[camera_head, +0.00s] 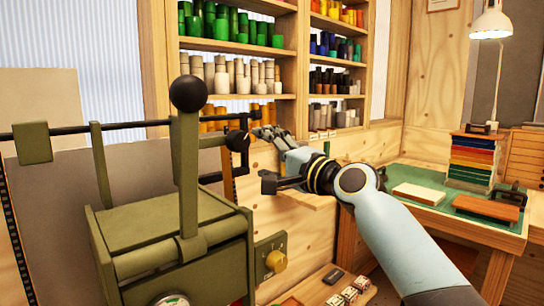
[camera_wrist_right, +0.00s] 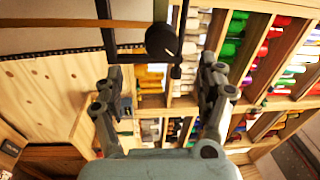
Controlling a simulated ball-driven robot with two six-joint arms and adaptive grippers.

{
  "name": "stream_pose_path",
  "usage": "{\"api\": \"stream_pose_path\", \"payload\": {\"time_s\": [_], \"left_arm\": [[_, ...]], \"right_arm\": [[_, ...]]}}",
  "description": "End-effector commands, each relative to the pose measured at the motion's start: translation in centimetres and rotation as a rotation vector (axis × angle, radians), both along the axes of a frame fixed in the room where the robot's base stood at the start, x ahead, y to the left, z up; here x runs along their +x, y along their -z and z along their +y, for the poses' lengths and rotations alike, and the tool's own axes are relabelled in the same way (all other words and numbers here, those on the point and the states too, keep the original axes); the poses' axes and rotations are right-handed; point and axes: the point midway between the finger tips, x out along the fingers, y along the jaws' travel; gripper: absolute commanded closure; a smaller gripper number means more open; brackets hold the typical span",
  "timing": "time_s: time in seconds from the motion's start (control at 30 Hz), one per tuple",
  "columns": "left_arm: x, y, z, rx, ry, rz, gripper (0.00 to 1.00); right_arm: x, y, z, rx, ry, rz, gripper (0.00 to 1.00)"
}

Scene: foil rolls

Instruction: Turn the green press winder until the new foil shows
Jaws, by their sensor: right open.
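The olive-green press (camera_head: 170,235) stands at the left, with an upright lever ending in a black ball (camera_head: 188,93). I cannot tell for sure which part is the winder. A narrow orange-brown strip (camera_head: 228,172) hangs below that end. My right gripper (camera_head: 264,160) is open and empty, just right of the rod's end, fingers toward it. In the right wrist view a black ball and dark bars (camera_wrist_right: 161,41) show beyond the open fingers (camera_wrist_right: 158,88).
A shelf (camera_head: 240,97) with several coloured rolls stands behind. A green-topped desk (camera_head: 425,190) at the right holds a stack of coloured slabs (camera_head: 472,160), a pale block (camera_head: 418,194) and a lamp (camera_head: 491,22).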

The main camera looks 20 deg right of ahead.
Motion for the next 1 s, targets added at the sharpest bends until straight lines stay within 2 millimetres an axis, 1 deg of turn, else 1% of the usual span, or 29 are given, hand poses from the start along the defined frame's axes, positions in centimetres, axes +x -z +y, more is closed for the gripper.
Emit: {"api": "stream_pose_path", "payload": {"time_s": [0.03,0.1,0.2,0.53,0.63,0.67,0.77,0.8,0.87,0.9,0.97,1.0], "left_arm": [[0.0,0.0,0.0,0.000,0.000,0.000,1.00],[0.0,0.0,0.0,0.000,0.000,0.000,1.00],[0.0,0.0,0.0,0.000,0.000,0.000,1.00],[0.0,0.0,0.0,0.000,0.000,0.000,1.00],[0.0,0.0,0.0,0.000,0.000,0.000,1.00],[0.0,0.0,-0.1,-0.001,0.000,0.000,1.00],[0.1,0.2,-0.1,-0.001,0.000,0.000,1.00],[0.1,0.7,-0.1,-0.001,0.000,-0.001,1.00],[0.1,1.6,-0.1,-0.001,0.000,-0.001,1.00],[0.1,2.4,-0.1,-0.001,0.000,-0.001,1.00],[0.0,3.7,-0.1,-0.001,0.000,0.000,1.00],[0.0,4.6,-0.1,-0.001,0.000,0.000,1.00]], "right_arm": [[-0.6,0.1,-0.3,-0.003,0.001,0.000,0.26],[-1.2,0.1,-0.5,-0.001,0.001,0.000,0.26],[-1.7,0.2,-0.7,0.000,0.000,0.001,0.26],[-1.7,0.2,-0.7,-0.010,0.001,-0.004,0.26],[-1.7,0.4,-0.6,-0.098,0.002,-0.024,0.26],[-1.8,0.6,-0.5,-0.154,0.003,-0.037,0.26],[-2.0,1.0,-0.1,-0.422,0.004,-0.099,0.26],[-2.0,1.2,0.1,-0.557,0.006,-0.136,0.26],[-2.0,1.4,0.3,-0.769,0.011,-0.201,0.26],[-1.9,1.5,0.4,-0.911,0.015,-0.243,0.26],[-1.7,1.4,0.5,-1.114,0.025,-0.306,0.26],[-1.7,1.3,0.4,-1.241,0.036,-0.346,0.26]]}}
